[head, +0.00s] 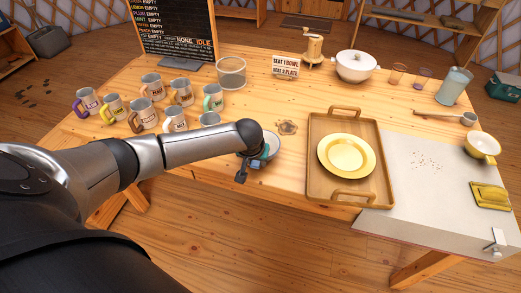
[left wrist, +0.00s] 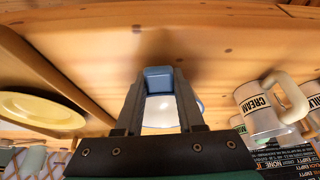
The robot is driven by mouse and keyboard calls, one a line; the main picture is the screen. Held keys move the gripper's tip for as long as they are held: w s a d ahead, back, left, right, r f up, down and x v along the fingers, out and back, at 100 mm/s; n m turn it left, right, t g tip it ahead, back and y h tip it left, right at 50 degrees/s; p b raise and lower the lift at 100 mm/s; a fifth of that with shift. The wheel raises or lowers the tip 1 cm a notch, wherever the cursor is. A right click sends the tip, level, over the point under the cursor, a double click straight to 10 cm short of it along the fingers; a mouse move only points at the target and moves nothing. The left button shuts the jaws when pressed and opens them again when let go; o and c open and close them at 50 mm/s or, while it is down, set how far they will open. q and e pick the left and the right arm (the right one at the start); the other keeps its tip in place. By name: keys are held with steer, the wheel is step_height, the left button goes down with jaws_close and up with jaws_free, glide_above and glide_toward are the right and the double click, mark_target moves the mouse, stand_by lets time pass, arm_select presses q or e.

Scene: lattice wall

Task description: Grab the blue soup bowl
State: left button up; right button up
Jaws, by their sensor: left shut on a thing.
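The blue soup bowl (head: 270,147) is on the wooden table, left of the wooden tray, partly hidden under my left arm's end. Its inside looks pale. My left gripper (head: 255,163) is at its near left side. In the left wrist view, the gripper (left wrist: 159,92) is shut on a blue piece of the bowl (left wrist: 158,76), with the pale inside between the fingers. I cannot tell whether the bowl is lifted off the table. My right gripper is not in view.
The wooden tray (head: 319,174) holding a yellow plate (head: 347,155) is just right of the bowl. Several labelled mugs (head: 145,115) stand to the left. A grey board (head: 420,218) and a yellow cup (head: 483,146) are at right. A small ornament (head: 287,127) lies behind the bowl.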

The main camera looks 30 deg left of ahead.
arm_select(q)
jaws_close()
steer(key=shift+w+r, duration=0.1)
